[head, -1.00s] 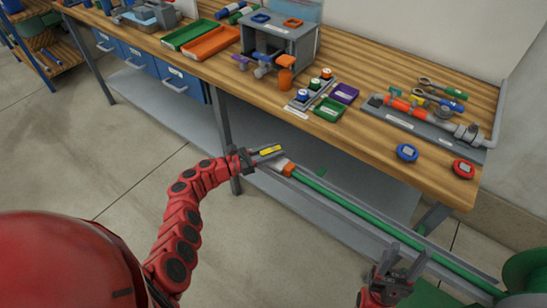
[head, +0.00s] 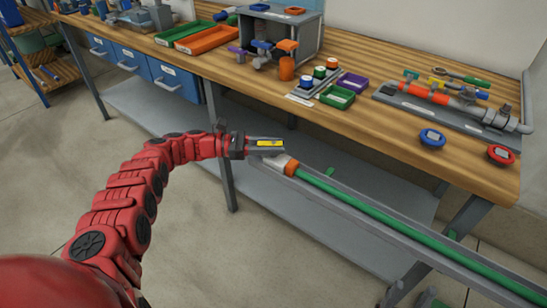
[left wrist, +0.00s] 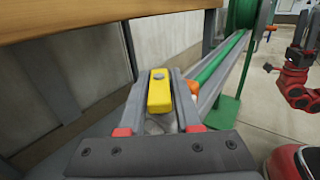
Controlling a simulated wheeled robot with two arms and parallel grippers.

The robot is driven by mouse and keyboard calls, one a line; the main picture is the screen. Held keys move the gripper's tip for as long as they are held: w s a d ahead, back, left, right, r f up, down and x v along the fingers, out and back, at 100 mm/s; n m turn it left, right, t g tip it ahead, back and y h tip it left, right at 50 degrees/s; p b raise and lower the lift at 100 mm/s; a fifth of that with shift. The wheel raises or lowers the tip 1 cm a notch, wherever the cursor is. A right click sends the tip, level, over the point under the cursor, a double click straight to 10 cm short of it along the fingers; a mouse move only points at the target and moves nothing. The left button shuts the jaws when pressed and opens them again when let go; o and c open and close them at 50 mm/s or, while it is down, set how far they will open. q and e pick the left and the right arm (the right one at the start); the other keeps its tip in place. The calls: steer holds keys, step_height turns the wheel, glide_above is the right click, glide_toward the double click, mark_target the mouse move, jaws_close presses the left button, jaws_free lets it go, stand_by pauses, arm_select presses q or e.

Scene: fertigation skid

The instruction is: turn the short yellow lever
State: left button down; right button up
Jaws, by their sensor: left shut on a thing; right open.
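The short yellow lever (head: 267,143) is at the left end of the green pipe (head: 350,202), by the orange fitting (head: 291,168). My left gripper (head: 280,146) is shut on the lever, its fingers on both sides of it. In the left wrist view the lever (left wrist: 159,92) lies between the two grey fingers, and the orange fitting (left wrist: 195,88) is just right of them. The valve body under the lever is mostly hidden by the fingers. My right gripper (head: 412,290) is open and empty at the bottom edge of the head view, partly cut off.
The wooden bench (head: 390,150) runs above and behind the pipe, with trays, small valves and a grey plate of fittings on it. Its leg (head: 217,140) stands close behind my left gripper. The green reel (left wrist: 240,15) is at the pipe's far end.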

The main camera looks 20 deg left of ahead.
arm_select(q)
steer(key=shift+f+m+g+b, duration=0.3)
steer(key=shift+m+g+b, duration=0.3)
steer(key=shift+b, duration=1.6)
steer(key=shift+r+g+h+b, duration=0.2)
steer(key=shift+g+h+b, duration=0.15)
steer(key=shift+b, duration=0.6)
steer(key=shift+g, duration=0.25)
steer(key=c, duration=0.7)
jaws_free()
